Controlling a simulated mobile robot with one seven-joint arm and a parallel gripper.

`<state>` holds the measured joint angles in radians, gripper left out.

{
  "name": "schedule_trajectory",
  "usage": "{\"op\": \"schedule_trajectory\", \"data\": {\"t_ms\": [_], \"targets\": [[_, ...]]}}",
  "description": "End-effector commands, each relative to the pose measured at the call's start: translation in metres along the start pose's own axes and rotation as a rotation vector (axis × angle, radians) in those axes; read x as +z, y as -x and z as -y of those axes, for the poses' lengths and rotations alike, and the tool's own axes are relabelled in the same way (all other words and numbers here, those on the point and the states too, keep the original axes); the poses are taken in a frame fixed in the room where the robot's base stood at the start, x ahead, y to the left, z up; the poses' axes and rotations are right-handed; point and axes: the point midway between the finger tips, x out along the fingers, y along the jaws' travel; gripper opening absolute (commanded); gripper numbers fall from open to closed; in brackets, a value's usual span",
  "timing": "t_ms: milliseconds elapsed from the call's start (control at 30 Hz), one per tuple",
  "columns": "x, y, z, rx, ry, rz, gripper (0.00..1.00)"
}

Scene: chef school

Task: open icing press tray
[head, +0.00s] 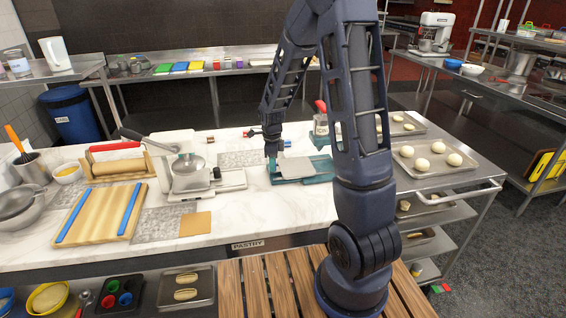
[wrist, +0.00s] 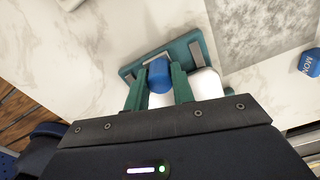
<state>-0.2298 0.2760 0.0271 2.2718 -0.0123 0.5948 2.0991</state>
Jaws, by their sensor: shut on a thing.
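A teal press tray (head: 312,176) with a light grey plate sits on the marble counter, just right of my gripper (head: 272,158) in the head view. In the wrist view the teal frame (wrist: 199,44) lies beyond my fingers. My gripper (wrist: 156,88) has two green fingers, shut on a short blue cylindrical handle (wrist: 159,73) at the frame. White rounded parts (wrist: 206,84) are beside the right finger, partly hidden by my gripper. In the head view the handle is hidden, and I cannot tell how far the tray stands open.
A lever press (head: 188,172) stands to the left on the counter, beside a wooden board (head: 100,212) with blue strips. A dough tray (head: 430,162) is at the right. A blue container (wrist: 310,62) shows in the wrist view.

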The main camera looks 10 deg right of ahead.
Motion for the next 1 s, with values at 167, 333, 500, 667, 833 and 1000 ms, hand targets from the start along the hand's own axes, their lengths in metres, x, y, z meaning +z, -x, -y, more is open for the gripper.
{"op": "schedule_trajectory", "data": {"t_ms": [167,333,500,667,833,1000], "targets": [[0.024,0.001,-0.005,-0.003,0.002,0.001,0.0],[0.033,0.001,-0.008,-0.003,0.001,0.001,0.0],[0.034,0.001,-0.008,-0.003,-0.001,0.001,0.0],[0.034,0.001,-0.008,-0.003,-0.001,0.001,0.0],[0.033,0.001,-0.008,-0.002,0.0,0.001,0.46],[0.033,0.001,-0.009,-0.002,0.0,0.0,0.46]]}}
